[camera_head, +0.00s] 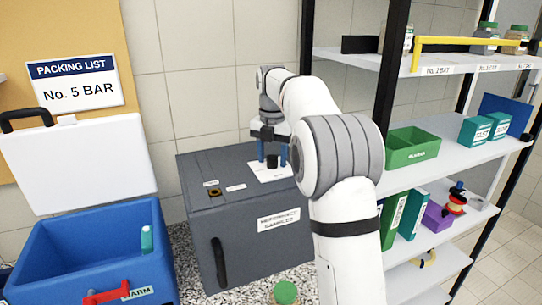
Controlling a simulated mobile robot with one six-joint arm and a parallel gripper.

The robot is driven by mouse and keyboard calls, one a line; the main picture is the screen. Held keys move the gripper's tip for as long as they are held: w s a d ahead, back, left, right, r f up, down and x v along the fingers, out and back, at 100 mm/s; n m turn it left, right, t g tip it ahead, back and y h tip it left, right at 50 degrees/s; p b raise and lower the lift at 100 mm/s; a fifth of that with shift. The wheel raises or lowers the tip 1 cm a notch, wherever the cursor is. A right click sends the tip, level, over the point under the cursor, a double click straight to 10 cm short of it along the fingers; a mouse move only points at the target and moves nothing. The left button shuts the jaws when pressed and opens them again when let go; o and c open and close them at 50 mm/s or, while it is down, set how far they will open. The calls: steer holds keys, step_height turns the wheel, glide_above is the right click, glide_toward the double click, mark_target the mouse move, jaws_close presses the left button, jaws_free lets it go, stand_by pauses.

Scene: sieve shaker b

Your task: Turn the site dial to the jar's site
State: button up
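My gripper (272,158) points down over the top of the grey cabinet, its blue fingers on either side of a small black knob (272,163). The knob, which looks like the site dial, appears to stand on a white plate (265,173). I cannot tell whether the fingers touch it. Its pointer and the plate's markings are too small to read. A green-lidded jar (286,292) shows at the bottom edge, mostly cut off. Other jars stand on the top shelf, one green-lidded (487,32) at the right.
The grey cabinet (240,258) reads "Reference samples" and has a round brass fitting (213,191) on top. A sign (75,84) reads "Packing list No. 5 BAR". An open blue cooler (60,238) stands left. Shelves (455,152) with bins and boxes stand right.

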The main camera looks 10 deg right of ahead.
steer(key=c, duration=0.9)
steer(key=shift+c, duration=0.2)
